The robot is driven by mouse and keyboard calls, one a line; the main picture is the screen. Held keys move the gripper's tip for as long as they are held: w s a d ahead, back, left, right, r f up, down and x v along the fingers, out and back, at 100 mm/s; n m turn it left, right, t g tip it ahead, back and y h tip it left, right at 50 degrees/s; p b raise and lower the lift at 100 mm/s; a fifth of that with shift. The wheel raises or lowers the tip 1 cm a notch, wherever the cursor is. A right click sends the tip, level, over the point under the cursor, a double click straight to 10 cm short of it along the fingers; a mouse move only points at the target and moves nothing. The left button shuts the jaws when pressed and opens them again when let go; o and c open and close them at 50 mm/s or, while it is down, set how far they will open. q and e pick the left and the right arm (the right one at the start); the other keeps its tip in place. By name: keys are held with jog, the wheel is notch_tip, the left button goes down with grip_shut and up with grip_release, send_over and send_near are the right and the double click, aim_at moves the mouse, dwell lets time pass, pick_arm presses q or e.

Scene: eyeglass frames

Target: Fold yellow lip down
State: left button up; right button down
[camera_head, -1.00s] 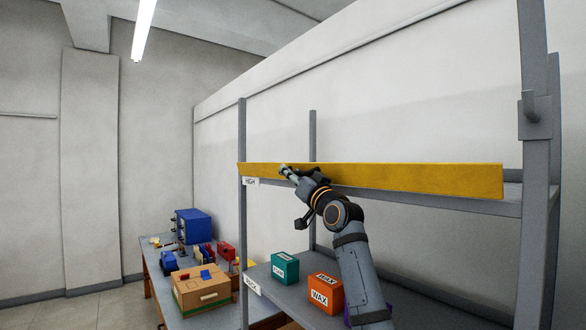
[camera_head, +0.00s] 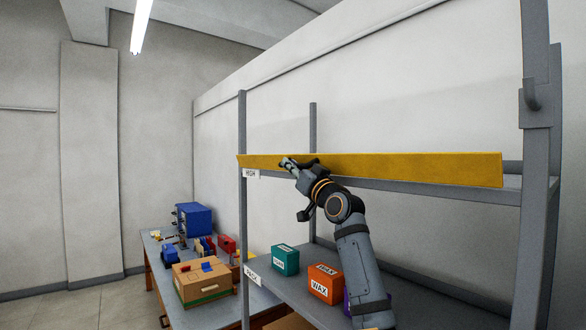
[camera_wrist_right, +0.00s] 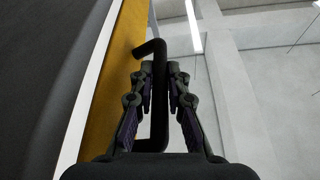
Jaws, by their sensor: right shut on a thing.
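The yellow lip (camera_head: 420,168) is a long flat board along the front edge of the upper shelf, standing upright above the HIGH label (camera_head: 251,174). My right gripper (camera_head: 286,163) is in front of the lip near its left end. In the right wrist view, its fingers (camera_wrist_right: 161,78) are closed around a black bent handle (camera_wrist_right: 158,100). The lip's yellow face (camera_wrist_right: 124,45) runs beside the handle there. My left gripper is not in view.
On the lower shelf stand a teal box (camera_head: 285,260) and an orange WAX box (camera_head: 325,284); a purple one is partly hidden behind my arm. A table (camera_head: 215,316) at left holds a cardboard box (camera_head: 202,285) and a blue cabinet (camera_head: 194,219). Grey posts (camera_head: 243,220) frame the shelves.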

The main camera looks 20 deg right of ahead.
notch_tip(320, 180, down, 6)
jog(key=n+g+y+b, duration=0.3)
jog(key=n+g+y, duration=0.2)
jog(key=n, duration=1.2)
jog(key=shift+d+f+n+y, duration=0.25)
jog(key=shift+n+y, duration=0.15)
jog(key=shift+y, duration=0.6)
jog(key=shift+w, duration=0.1)
jog(key=c, duration=1.3)
grip_release()
jog(key=shift+c, duration=0.2)
jog(key=shift+d, duration=0.1)
